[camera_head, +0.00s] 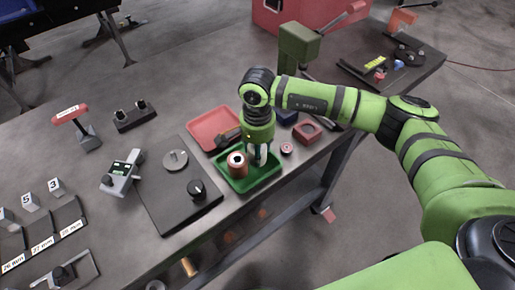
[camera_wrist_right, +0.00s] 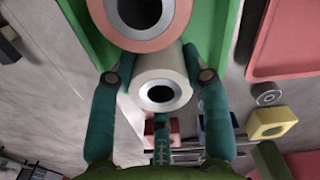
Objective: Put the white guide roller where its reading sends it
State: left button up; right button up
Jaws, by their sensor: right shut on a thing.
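The white guide roller (camera_wrist_right: 162,82) is between the two fingers of my right gripper (camera_wrist_right: 160,82) in the right wrist view. The gripper is shut on it; its dark bore faces the camera. In the head view my right gripper (camera_head: 258,155) is down over the green tray (camera_head: 262,180), and the roller is mostly hidden by the fingers. I cannot tell whether it touches the tray floor. A copper-coloured roller (camera_head: 238,167) stands upright in the tray beside it. A grey device with a small display (camera_head: 124,175) stands further left. My left gripper is not in view.
A red tray (camera_head: 207,122) lies behind the green one. A dark plate (camera_head: 160,205) with two round knobs is to the left. Labelled, numbered bays (camera_head: 68,222) stand at the far left. A red block (camera_head: 307,130) and a green press (camera_head: 298,48) are right and behind.

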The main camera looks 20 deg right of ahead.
jog(key=o, duration=1.4)
jog(key=shift+r+p, duration=0.25)
jog(key=shift+p, duration=0.2)
jog(key=shift+r+b, duration=2.6)
jog(key=shift+r, duration=3.35)
jog(key=shift+f, duration=0.1)
